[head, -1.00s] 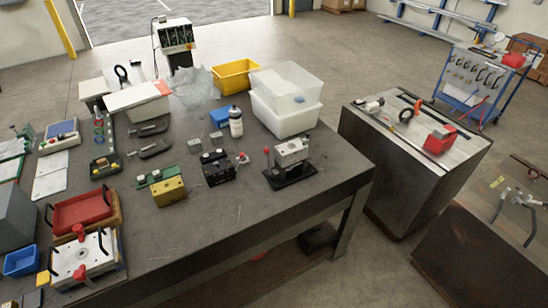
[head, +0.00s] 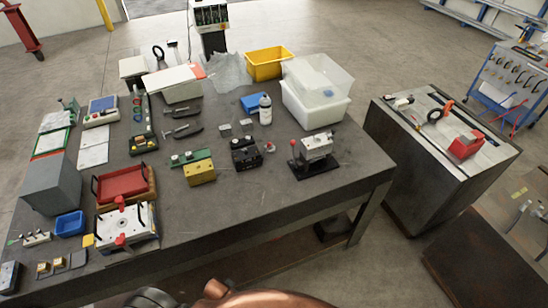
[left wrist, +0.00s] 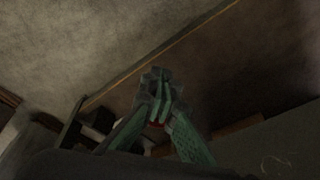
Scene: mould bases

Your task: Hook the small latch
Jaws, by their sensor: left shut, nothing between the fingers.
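A white mould base (head: 140,229) with red toggle clamps and black handles lies at the table's front left. Small mould blocks stand mid-table: a yellow one (head: 201,175) with a green strip, a black one (head: 245,155), and a grey one (head: 316,148) on a black foot with a red-knobbed lever. The small latch is too small to make out on any of them. My left gripper (left wrist: 160,92) shows in the left wrist view, its green fingers together and empty, apart from the mould blocks. My right gripper is not in view.
The grey table (head: 250,210) also holds a red tray (head: 122,183), a blue bin (head: 70,223), a yellow bin (head: 268,64) and a clear-lidded white box (head: 315,108). A dark cabinet (head: 420,175) stands to the right. Bare tabletop lies along the front middle.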

